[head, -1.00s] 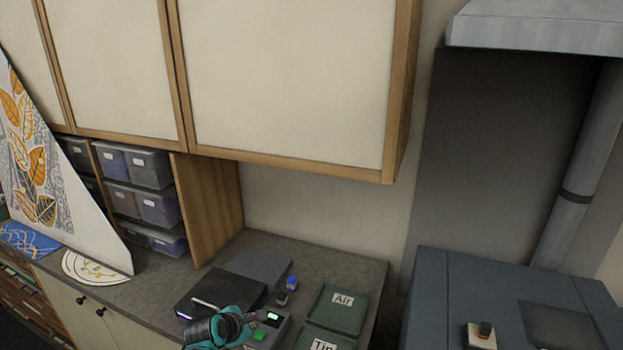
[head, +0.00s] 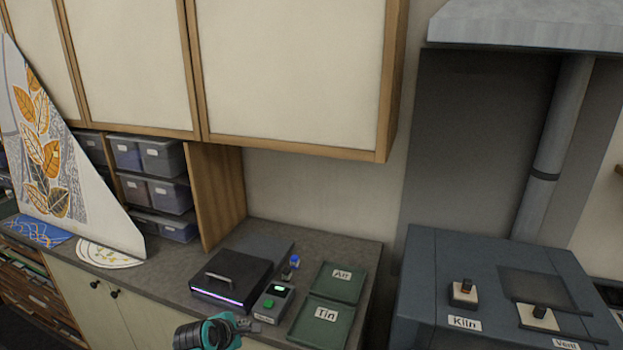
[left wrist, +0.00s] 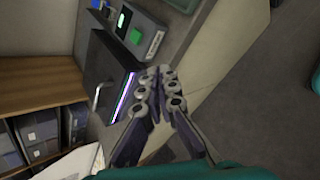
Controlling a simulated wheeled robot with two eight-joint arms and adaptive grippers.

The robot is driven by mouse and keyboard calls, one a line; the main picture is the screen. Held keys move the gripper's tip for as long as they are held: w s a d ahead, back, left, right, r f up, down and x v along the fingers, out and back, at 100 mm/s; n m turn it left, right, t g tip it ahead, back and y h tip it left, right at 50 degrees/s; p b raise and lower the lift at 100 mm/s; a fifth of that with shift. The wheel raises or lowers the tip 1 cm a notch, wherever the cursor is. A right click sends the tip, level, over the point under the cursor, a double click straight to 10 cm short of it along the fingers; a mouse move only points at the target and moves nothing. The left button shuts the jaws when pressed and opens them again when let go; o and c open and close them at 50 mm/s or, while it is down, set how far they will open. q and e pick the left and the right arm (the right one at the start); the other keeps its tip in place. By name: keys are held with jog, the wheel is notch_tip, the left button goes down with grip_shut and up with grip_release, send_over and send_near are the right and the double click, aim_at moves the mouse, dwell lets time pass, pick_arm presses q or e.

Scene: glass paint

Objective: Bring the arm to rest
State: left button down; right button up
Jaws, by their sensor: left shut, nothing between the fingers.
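My left gripper (head: 246,322) shows at the bottom of the head view, in front of the counter's front edge. In the left wrist view its fingers (left wrist: 160,75) are together with nothing between them. Just beyond it stand a black box with a handle and a lit strip (head: 232,277) and a small grey device with a green button (head: 272,303). My right gripper is in neither view.
Two green trays, labelled Air (head: 343,283) and Tin (head: 318,325), lie on the counter (head: 340,247). A blue kiln cabinet (head: 420,270) with switches stands to the right. Cabinets (head: 290,75) hang above. A leaf-patterned panel (head: 55,150) leans at left.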

pick_arm(q)
jog(key=s+f+m+b, duration=0.3)
jog(key=s+m+b, duration=0.1)
jog(key=s+m, duration=0.3)
jog(key=s+f+m+g+y+b, duration=0.1)
jog(key=s+f+m+b, duration=0.2)
jog(key=s+m+b, duration=0.2)
jog(key=s+f+m+y+b, duration=0.1)
jog(key=s+f+m+b, duration=0.2)
jog(key=s+m, duration=0.7)
jog(key=shift+s+a+f+g+b, duration=0.2)
jog(key=shift+s+f+g+b, duration=0.1)
jog(key=shift+s+b, duration=0.65)
